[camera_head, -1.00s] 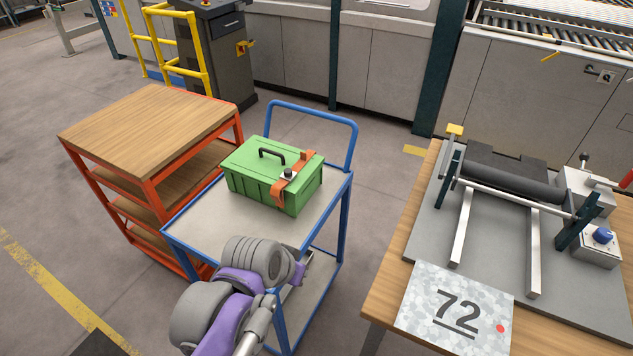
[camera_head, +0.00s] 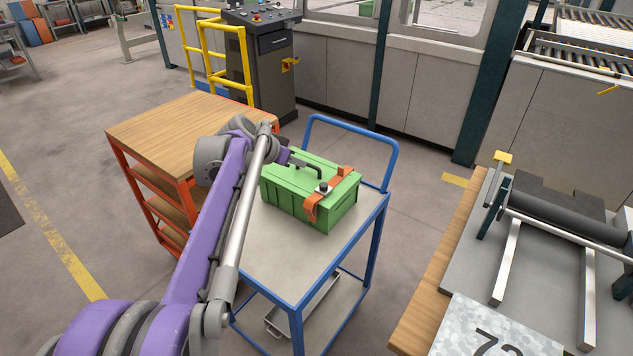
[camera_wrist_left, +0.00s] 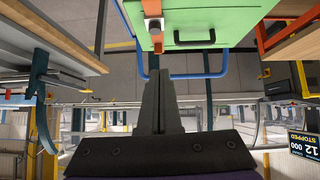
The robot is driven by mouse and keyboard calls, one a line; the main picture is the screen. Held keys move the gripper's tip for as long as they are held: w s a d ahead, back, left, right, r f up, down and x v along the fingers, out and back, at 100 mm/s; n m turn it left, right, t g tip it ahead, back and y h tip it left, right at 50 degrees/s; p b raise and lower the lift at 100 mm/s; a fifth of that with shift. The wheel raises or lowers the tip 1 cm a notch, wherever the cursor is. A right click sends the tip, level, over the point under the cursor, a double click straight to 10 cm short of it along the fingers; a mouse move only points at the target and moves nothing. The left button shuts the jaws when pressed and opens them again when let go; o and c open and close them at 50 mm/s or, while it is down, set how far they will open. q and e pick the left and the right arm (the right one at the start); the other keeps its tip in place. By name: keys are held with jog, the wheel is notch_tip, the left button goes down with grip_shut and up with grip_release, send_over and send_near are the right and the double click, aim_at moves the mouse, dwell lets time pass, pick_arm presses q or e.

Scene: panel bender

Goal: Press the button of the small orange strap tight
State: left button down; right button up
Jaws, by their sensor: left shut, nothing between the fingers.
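The small orange strap (camera_head: 336,181) runs over the right part of the green box (camera_head: 285,187) on the blue cart. A dark button on a pale buckle (camera_head: 323,189) sits on the strap. In the left wrist view the strap (camera_wrist_left: 152,8) and its button (camera_wrist_left: 155,26) are at the top, on the green box lid (camera_wrist_left: 200,18). My left gripper (camera_head: 297,160) is at the box's far left side near the black handle (camera_head: 317,168), partly hidden by its own arm. In the wrist view its fingers (camera_wrist_left: 161,75) are shut and empty, apart from the strap. My right gripper is not in view.
The blue cart (camera_head: 270,257) has free room in front of the box. An orange shelf with a wooden top (camera_head: 165,122) stands to the left. A wooden workbench (camera_head: 430,310) with a roller fixture is at the right. A yellow rail (camera_head: 245,65) stands behind.

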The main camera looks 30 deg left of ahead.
pick_arm(q)
send_over(323, 183)
jog(key=s, duration=0.3)
jog(key=f, duration=0.6)
jog(key=shift+s+a+f, duration=0.2)
jog(key=shift+a+f, duration=0.1)
jog(key=shift+a, duration=0.05)
notch_tip(323, 183, down, 3)
jog(key=shift+w+d+f+b, duration=0.1)
jog(key=shift+w+f+b, duration=0.1)
jog(key=shift+b, duration=0.15)
jog(key=shift+f, duration=0.4)
